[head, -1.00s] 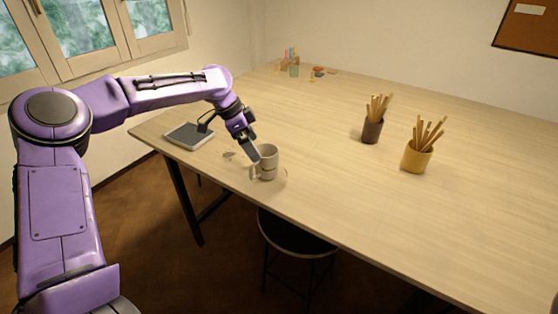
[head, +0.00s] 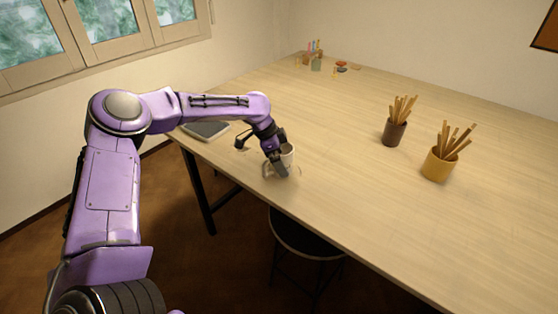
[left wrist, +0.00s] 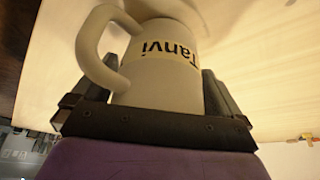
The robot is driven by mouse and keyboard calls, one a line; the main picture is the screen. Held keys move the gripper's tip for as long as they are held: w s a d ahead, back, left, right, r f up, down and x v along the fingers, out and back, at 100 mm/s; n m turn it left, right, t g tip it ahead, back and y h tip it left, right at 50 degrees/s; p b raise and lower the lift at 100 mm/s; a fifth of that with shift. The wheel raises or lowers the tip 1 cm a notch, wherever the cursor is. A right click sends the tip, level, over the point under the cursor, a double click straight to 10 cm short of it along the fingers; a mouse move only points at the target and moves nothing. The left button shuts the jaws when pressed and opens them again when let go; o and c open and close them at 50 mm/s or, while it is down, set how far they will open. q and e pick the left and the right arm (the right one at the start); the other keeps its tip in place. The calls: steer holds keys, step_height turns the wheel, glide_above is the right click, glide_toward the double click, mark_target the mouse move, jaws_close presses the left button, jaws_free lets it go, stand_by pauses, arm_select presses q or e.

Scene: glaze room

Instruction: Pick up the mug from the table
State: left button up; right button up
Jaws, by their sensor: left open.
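A pale mug (head: 288,154) stands on the wooden table (head: 345,190) near its front left edge, partly hidden by my left gripper (head: 279,170) in the head view. The left wrist view shows the mug (left wrist: 165,75) close up, with "Tanvi" printed on a band and its handle toward the left. My left gripper (left wrist: 160,95) is open, with one finger on each side of the mug's body. I cannot tell whether the fingers touch it. My right gripper is not in view.
A dark flat tablet-like thing (head: 206,130) lies on the table behind my left forearm. A dark cup (head: 394,133) and a yellow cup (head: 438,166) hold sticks farther right. Small items (head: 316,62) stand at the far corner. A black stool (head: 305,236) is below the table's front edge.

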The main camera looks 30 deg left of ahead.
arm_select(q)
steer(key=c, duration=1)
steer(key=shift+r, duration=0.15)
steer(key=shift+c, duration=0.2)
